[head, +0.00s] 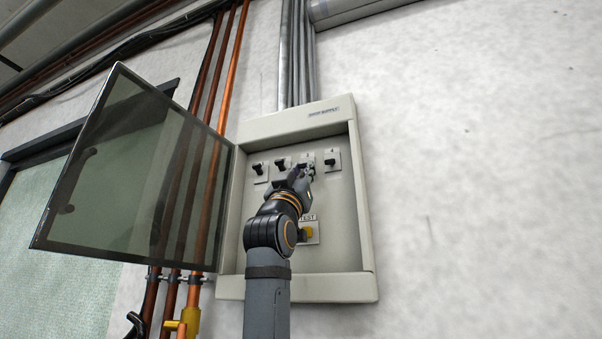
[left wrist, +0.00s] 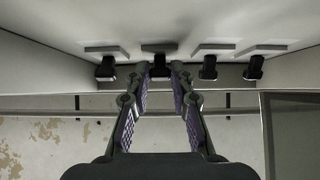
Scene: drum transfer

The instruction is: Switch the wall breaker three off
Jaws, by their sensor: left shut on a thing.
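The wall breaker box (head: 330,285) hangs on the wall with a row of several breakers, each with a black lever on a pale plate. My left gripper (head: 303,174) reaches up into the box at the third breaker (head: 307,160) from the left and partly hides it. In the left wrist view, where the row appears reversed, the fingers of the left gripper (left wrist: 160,72) are closed around the black lever of the second breaker from the left (left wrist: 159,49). The neighbouring levers stand free on both sides. Whether the held lever is up or down cannot be told. My right gripper is not in view.
The glass door (head: 130,170) of the box stands open to the left. A yellow switch (head: 308,232) on a TEST plate is below the row, partly behind my arm. Copper pipes (head: 225,80) run beside the box. The wall to the right is clear.

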